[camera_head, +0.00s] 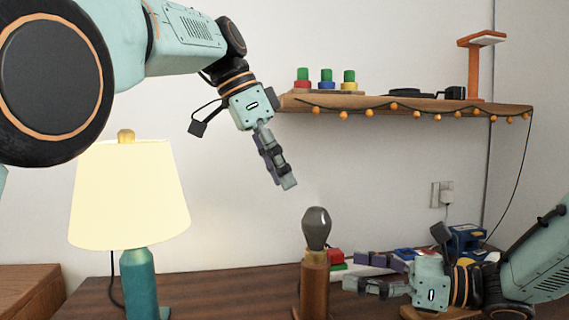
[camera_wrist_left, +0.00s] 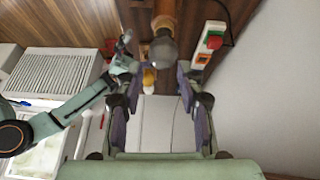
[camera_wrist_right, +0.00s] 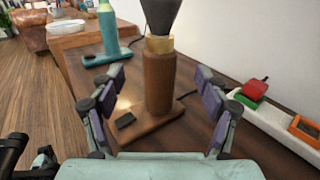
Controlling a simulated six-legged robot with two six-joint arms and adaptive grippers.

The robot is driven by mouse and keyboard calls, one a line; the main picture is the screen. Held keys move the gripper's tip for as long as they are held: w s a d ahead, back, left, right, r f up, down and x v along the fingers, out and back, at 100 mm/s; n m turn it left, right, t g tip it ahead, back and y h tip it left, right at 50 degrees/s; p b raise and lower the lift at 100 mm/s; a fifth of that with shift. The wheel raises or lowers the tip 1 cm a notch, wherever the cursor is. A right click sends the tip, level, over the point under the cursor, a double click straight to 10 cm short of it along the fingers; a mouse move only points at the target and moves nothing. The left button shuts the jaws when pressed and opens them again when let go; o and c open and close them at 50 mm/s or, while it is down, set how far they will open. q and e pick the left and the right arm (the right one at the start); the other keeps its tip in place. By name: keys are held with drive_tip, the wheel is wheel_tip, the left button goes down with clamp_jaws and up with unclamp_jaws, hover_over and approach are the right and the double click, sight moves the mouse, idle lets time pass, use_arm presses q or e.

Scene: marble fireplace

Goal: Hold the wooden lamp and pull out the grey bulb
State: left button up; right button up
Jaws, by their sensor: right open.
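The wooden lamp (camera_head: 314,282) stands upright on the dark wooden table, its grey bulb (camera_head: 316,226) pointing up. My left gripper (camera_head: 283,182) hangs in the air above and left of the bulb, angled down; it is open and empty. In the left wrist view the bulb (camera_wrist_left: 163,48) lies ahead, between the lines of the fingers. My right gripper (camera_head: 362,275) is low, right of the lamp, open and pointing at it. In the right wrist view the lamp's body (camera_wrist_right: 158,85) stands just ahead between the open fingers, with no clear contact; the bulb's top (camera_wrist_right: 160,14) is cut off.
A lit teal table lamp (camera_head: 138,282) stands to the left. A white power strip (camera_wrist_right: 275,123) with a red switch lies behind the wooden lamp. A wall shelf (camera_head: 390,103) with string lights is above right. The air around the bulb is free.

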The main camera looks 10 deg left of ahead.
approach(326, 304)
drive_tip(key=x, duration=0.4)
drive_tip(key=shift+w, duration=0.45)
drive_tip(key=x, duration=0.5)
drive_tip(key=shift+a+f, duration=0.3)
drive_tip(key=shift+a, duration=0.15)
drive_tip(key=shift+w+a, duration=0.3)
drive_tip(key=shift+a, duration=0.4)
clamp_jaws()
